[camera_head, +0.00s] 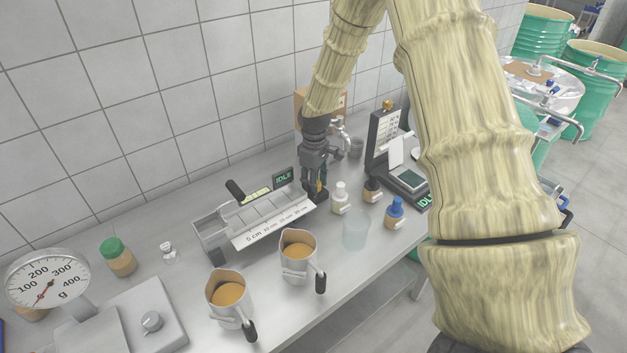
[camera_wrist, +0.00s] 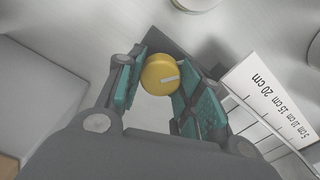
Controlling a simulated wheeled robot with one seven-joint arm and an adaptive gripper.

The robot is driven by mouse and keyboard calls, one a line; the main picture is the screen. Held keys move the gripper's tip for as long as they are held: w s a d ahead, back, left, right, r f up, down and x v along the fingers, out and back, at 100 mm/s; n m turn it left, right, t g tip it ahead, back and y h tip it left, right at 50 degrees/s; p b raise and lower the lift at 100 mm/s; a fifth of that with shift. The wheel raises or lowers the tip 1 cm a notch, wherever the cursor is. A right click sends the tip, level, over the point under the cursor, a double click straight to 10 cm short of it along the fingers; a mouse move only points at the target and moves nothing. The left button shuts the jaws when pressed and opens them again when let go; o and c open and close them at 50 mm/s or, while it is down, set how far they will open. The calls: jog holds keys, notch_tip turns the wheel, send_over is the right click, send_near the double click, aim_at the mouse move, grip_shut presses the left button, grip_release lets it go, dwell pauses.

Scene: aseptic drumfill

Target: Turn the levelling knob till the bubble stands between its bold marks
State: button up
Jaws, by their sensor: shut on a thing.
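The levelling knob (camera_wrist: 160,75) is a yellow disc with a pale line across it, seen between my fingers in the wrist view. My gripper (camera_wrist: 158,84) is shut on it, with teal pads on either side. In the head view my gripper (camera_head: 317,190) points down at the right end of the metal trough instrument (camera_head: 250,219), and the knob is mostly hidden by the fingers. A pale yellow-green strip (camera_head: 257,194), perhaps the level vial, lies along the trough's back edge. The bubble and its bold marks are too small to make out.
A display reading IDLE (camera_head: 284,177) stands behind the trough. Bottles with white (camera_head: 340,186), black (camera_head: 372,184) and blue (camera_head: 396,206) caps stand close to its right. A clear beaker (camera_head: 356,230) and two metal jugs (camera_head: 298,252) (camera_head: 229,292) stand in front.

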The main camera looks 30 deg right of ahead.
jog(key=n+p, duration=0.1)
jog(key=n, duration=0.4)
jog(key=shift+d+r, duration=0.15)
jog(key=shift+c, duration=0.2)
jog(key=shift+n+p, duration=0.65)
jog(key=shift+n, duration=1.35)
jog(key=o, duration=0.8)
notch_tip(320, 180, up, 12)
jog(key=shift+f, duration=0.1)
jog(key=shift+o, duration=0.2)
